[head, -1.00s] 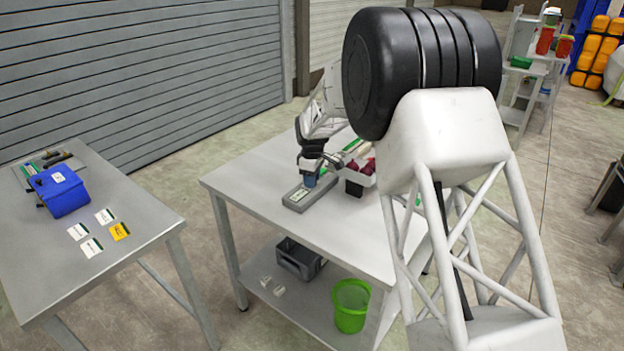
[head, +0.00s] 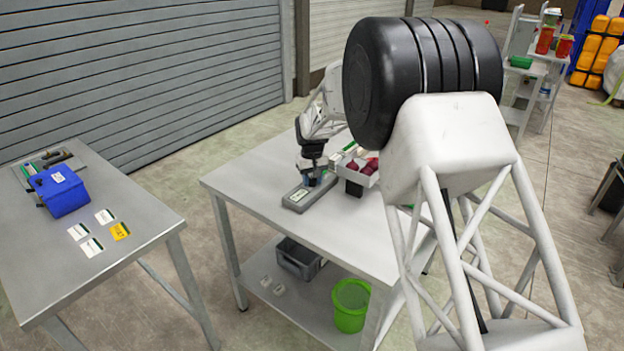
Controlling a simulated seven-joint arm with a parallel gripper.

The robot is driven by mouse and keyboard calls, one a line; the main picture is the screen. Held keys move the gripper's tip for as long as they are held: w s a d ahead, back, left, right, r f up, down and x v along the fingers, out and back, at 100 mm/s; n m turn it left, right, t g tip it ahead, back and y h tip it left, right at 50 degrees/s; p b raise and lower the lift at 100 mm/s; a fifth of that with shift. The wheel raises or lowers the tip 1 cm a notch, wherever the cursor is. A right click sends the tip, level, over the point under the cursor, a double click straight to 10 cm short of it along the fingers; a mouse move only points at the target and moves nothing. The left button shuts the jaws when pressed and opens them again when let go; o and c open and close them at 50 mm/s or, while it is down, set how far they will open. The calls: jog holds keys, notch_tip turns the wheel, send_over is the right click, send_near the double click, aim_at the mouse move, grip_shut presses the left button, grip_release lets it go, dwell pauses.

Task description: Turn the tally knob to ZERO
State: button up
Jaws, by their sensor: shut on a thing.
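A flat grey box (head: 292,206) with a pale label lies on the middle table; I take it to be the tally unit. A small blue part (head: 309,181), likely its knob, shows at the box's far end, mostly covered by my gripper. My gripper (head: 312,184) points down over that end and is shut on the blue part. The fingers are small and dark here. The knob's pointer and the ZERO mark cannot be read.
A white bin (head: 350,174) with dark red items stands just right of my gripper. The middle table's (head: 250,181) left part is clear. A left table (head: 140,210) holds a blue box (head: 62,192) and several cards. A green bucket (head: 351,305) and grey crate (head: 297,258) sit on the lower shelf.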

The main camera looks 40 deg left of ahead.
aim_at(312, 179)
jog(key=shift+m, duration=1.3)
jog(key=o, duration=0.9)
jog(key=shift+r, duration=0.1)
jog(key=shift+r, duration=3.85)
